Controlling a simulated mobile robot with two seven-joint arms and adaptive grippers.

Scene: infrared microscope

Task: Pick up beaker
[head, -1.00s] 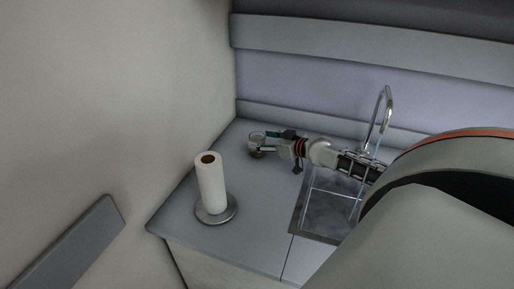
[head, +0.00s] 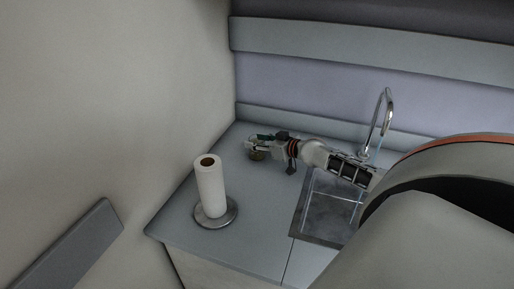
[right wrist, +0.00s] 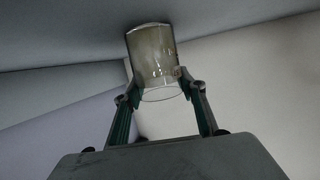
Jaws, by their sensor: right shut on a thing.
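The beaker (right wrist: 152,55) is a clear glass cylinder, seen in the right wrist view between the two fingers of my right gripper (right wrist: 160,88). The fingers are shut on its sides. In the head view my right gripper (head: 258,143) is at the back left of the counter, and the beaker (head: 257,155) shows only as a small, partly hidden shape under the fingers. I cannot tell whether the beaker touches the counter. My left gripper is not in view.
A paper towel roll (head: 210,187) stands on a round metal base on the counter (head: 252,208), in front of the gripper. A sink (head: 325,212) with a tall faucet (head: 385,112) lies to the right. Walls close off the back and left.

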